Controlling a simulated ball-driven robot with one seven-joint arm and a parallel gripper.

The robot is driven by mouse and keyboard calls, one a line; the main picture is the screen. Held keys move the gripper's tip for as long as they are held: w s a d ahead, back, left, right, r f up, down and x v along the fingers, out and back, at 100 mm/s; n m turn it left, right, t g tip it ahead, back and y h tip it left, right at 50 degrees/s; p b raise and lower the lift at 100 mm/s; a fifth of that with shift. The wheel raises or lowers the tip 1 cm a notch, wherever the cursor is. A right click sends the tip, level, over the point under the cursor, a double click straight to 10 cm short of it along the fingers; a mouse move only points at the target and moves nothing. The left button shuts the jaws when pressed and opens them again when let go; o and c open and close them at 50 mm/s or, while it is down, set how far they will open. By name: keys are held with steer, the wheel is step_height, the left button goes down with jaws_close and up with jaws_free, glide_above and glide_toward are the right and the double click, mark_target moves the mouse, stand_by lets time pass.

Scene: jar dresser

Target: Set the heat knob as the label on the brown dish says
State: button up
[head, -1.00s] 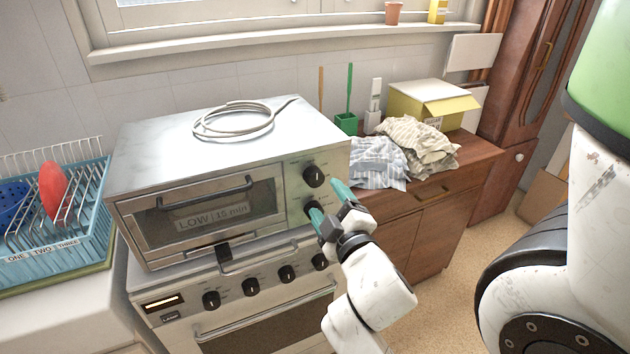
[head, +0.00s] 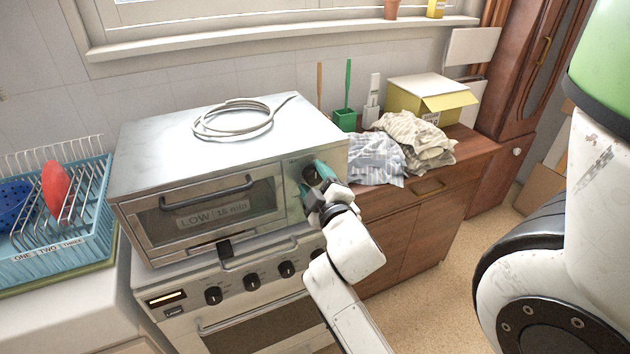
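A steel countertop oven (head: 140,160) stands on top of a stove. Through its glass door a label (head: 212,214) reads "LOW" and a time that looks like 15 or 16 min. The dish behind the label is too dark to make out. The upper knob (head: 311,174) is on the oven's right-hand panel, its markings too small to read. My gripper (head: 314,181) has its teal fingers apart, one on each side of this knob. I cannot tell whether they touch it. The lower knob is hidden behind my gripper.
A coiled cable (head: 235,120) lies on the oven. Stove knobs (head: 250,281) sit below it. A blue dish rack (head: 60,258) stands at left. Cloths (head: 415,140) and a yellow box (head: 425,100) lie on the wooden dresser (head: 470,160) at right.

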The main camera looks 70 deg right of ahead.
steer(key=c, duration=0.8)
steer(key=shift+m, duration=0.4)
steer(key=m+b, duration=0.1)
steer(key=m, duration=0.3)
steer(key=shift+m+b, duration=0.3)
steer(key=m, duration=0.3)
steer(key=m+y+b, duration=0.1)
steer(key=m, duration=0.1)
steer(key=shift+s+d+r+m, duration=0.1)
steer(key=shift+s+r+m, duration=0.1)
steer(key=shift+m, duration=0.2)
steer(key=o, duration=1.1)
steer(key=shift+c, duration=0.2)
